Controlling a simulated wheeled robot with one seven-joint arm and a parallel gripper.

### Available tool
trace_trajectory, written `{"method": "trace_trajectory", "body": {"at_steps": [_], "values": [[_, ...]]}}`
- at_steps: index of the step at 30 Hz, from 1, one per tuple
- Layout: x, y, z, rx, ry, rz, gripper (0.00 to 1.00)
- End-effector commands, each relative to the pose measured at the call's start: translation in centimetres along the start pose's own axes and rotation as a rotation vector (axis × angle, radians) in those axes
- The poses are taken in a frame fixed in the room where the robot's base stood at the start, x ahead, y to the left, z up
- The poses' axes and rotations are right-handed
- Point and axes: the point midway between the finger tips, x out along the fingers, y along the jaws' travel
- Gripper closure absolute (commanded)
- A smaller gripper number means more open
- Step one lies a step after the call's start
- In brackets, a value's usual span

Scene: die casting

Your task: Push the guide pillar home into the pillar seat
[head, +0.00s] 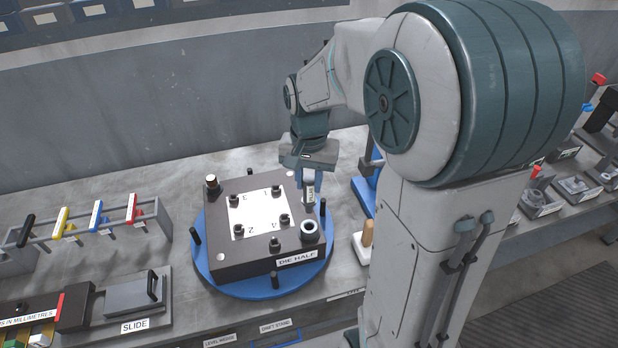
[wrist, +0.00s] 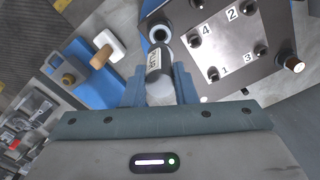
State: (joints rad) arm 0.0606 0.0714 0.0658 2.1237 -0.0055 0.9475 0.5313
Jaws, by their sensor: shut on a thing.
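The die half (head: 240,262) is a dark block with a white numbered plate, lying on a blue round turntable (head: 270,290). The pillar stands about upright. The wrist view shows the pillar (wrist: 154,66) between the two blue-grey fingers (wrist: 157,88). A ringed bush (head: 310,230) is at the front right corner.
Several black pegs surround the block. A mallet with a wooden handle (head: 367,234) and a blue stand (head: 362,192) are to the right. A handle rack (head: 95,222) and slide (head: 132,300) are left.

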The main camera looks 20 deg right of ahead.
Motion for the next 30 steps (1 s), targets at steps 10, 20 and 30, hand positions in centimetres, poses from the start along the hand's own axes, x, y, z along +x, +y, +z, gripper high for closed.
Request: {"method": "trace_trajectory", "body": {"at_steps": [10,20,30], "values": [[3.7,0.0,0.0,-0.001,0.001,-0.001,1.0],[5.1,0.0,-0.1,0.0,0.002,-0.001,1.0],[5.0,0.0,-0.1,0.0,0.002,-0.001,1.0]]}}
